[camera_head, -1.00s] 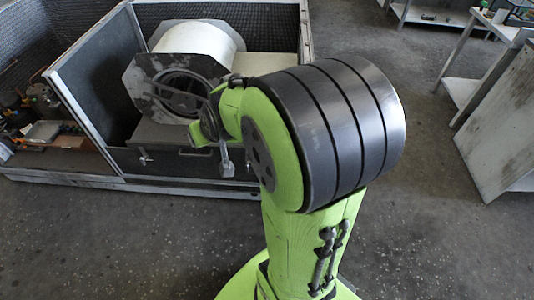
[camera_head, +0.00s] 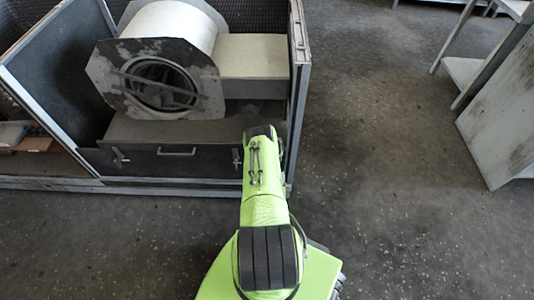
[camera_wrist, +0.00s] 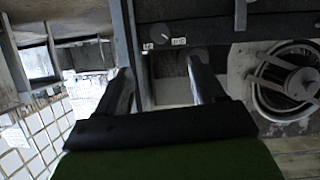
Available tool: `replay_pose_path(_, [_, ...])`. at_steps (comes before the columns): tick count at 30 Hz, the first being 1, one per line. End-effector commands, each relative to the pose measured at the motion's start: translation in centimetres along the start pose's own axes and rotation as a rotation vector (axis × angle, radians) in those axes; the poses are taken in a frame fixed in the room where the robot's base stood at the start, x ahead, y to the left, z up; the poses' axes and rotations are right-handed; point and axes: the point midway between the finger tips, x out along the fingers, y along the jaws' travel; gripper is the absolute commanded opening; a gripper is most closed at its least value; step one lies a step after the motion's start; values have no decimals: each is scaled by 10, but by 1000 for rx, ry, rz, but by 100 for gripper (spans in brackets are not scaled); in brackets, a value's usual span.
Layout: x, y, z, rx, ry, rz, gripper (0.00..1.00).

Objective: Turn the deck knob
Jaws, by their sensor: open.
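A dark round knob (camera_wrist: 162,34) with a pale pointer mark sits on a dark surface in the upper middle of the wrist view. Small pale labels (camera_wrist: 179,42) lie beside it. My gripper (camera_wrist: 158,66) is open, with its two fingers apart and nothing seen between them. In the picture the knob lies just above the gap between the fingertips; no contact shows. In the head view my arm covers the right end of the housing's front, and neither my gripper nor the knob can be made out there.
The blower drum (camera_head: 172,28) with its octagonal plate (camera_head: 110,70) stands in the metal housing, left of my arm. The front panel (camera_head: 200,160) has a handle and latches. The housing's side wall (camera_head: 299,75) rises close on the right. Open floor (camera_head: 385,150) lies beyond it.

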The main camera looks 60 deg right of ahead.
Motion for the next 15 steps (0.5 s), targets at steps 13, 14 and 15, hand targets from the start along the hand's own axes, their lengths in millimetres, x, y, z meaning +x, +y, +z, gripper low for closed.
replay_pose_path(13, [103,0,1,4,8,1,69])
replay_pose_path(14, [111,0,0,3,8,0,69])
replay_pose_path(15, [120,0,1,3,7,0,69])
